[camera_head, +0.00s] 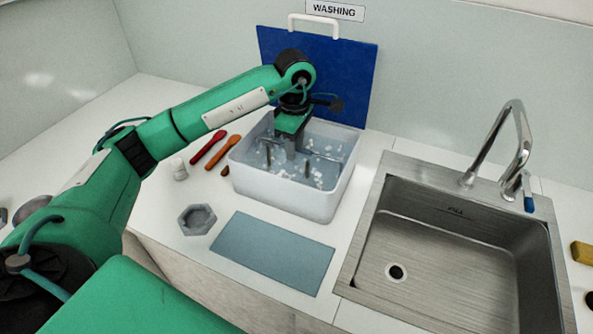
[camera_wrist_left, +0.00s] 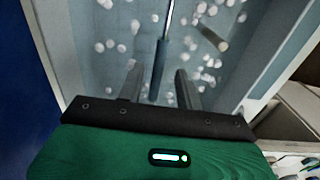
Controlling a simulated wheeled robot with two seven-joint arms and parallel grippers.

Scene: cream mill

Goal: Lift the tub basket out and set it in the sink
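The white tub (camera_head: 285,194) stands left of the sink, holding bluish water with white specks. My left gripper (camera_head: 290,150) reaches down into it from above, near its back wall. In the left wrist view, a thin metal rod with a dark blue-grey grip (camera_wrist_left: 160,70) runs between the fingers of my left gripper (camera_wrist_left: 158,88). The fingers are apart, with a gap showing on each side of the grip. The rest of the tub basket cannot be made out clearly. The steel sink (camera_head: 440,262) is empty around its drain. My right gripper is not in view.
A blue board (camera_head: 345,75) leans behind the tub. Red and orange utensils (camera_head: 208,148), a small white bottle (camera_head: 179,170) and a grey hexagonal dish (camera_head: 197,219) lie left. A blue-grey mat (camera_head: 272,252) lies in front. A faucet (camera_head: 512,140) arches over the sink's back edge.

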